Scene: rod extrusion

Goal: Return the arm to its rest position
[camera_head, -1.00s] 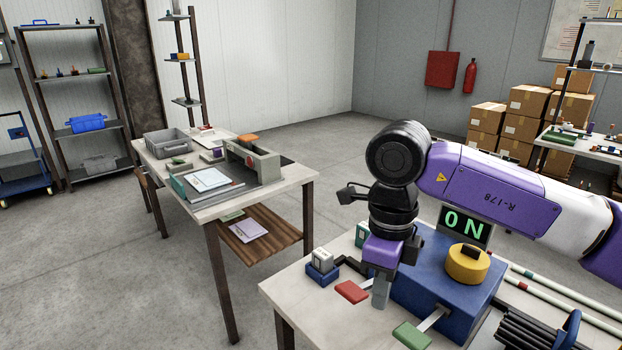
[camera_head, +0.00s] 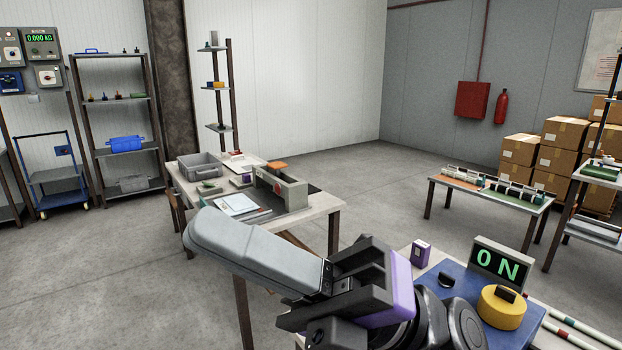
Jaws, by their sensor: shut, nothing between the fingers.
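My gripper (camera_head: 200,235) is raised in the foreground, with its long grey fingers pointing to the left and slightly up in the picture. The fingers lie together, shut, with nothing seen between them. Its dark and purple body and my black wrist joints fill the bottom centre. The fingertips overlap the near edge of the left worktable (camera_head: 310,218) in the picture; I cannot tell the gap between them.
My arm hides much of that bench. A grey bin (camera_head: 200,168) stands on the left table. Open floor (camera_head: 100,285) lies at left.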

